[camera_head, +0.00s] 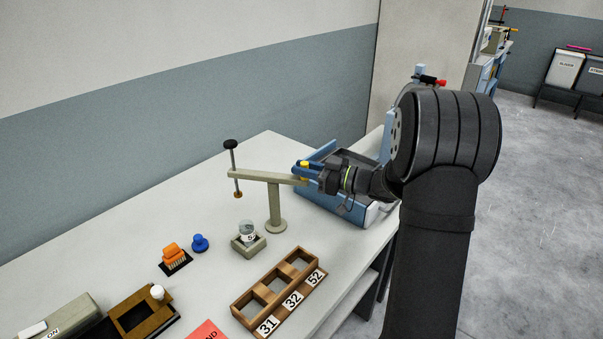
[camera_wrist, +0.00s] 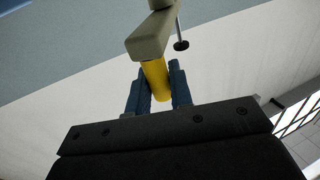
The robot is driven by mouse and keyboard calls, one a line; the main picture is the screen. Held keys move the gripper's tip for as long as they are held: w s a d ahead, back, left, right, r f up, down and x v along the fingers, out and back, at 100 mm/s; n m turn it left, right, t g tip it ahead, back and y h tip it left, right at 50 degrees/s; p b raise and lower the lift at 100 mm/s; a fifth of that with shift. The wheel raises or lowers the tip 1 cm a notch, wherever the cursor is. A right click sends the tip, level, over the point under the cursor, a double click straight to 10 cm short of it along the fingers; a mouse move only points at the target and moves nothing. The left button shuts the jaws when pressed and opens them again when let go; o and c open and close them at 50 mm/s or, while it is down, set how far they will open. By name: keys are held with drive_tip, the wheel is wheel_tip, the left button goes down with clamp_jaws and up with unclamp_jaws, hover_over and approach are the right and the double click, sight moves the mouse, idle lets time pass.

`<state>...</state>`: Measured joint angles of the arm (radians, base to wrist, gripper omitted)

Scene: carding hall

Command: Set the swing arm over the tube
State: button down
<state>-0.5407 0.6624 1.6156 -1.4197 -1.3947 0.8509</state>
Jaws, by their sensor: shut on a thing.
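The beige swing arm (camera_head: 258,176) sits on top of a post (camera_head: 275,207) that stands on the bench. Its far end carries an upright rod with a dark knob (camera_head: 230,144). The rod end is left of the tube, not over it. The clear tube (camera_head: 247,229) stands in a small square holder (camera_head: 248,246) in front of the post. My gripper (camera_head: 304,171) is shut on the yellow handle at the arm's right end. In the wrist view the yellow handle (camera_wrist: 155,80) lies between the blue fingers (camera_wrist: 158,85), below the beige arm (camera_wrist: 152,38).
A wooden rack (camera_head: 280,290) with labels 31, 32 and 52 stands in front. An orange brush (camera_head: 173,256) and a blue knobbed piece (camera_head: 200,243) lie left of the tube. The bench's back left is clear.

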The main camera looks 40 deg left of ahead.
drive_tip(key=w+a+n+g+h, duration=0.2)
drive_tip(key=w+a+n+g, duration=0.1)
drive_tip(key=a, duration=0.4)
drive_tip(key=shift+w+a+g, duration=0.35)
drive_tip(key=shift+w+g, duration=0.35)
drive_tip(key=shift+w, duration=0.05)
drive_tip(key=shift+a+r, duration=0.1)
idle(0.4)
drive_tip(key=c, duration=1.4)
unclamp_jaws()
drive_tip(key=shift+o, duration=0.3)
drive_tip(key=v, duration=1.7)
drive_tip(key=shift+w, duration=0.25)
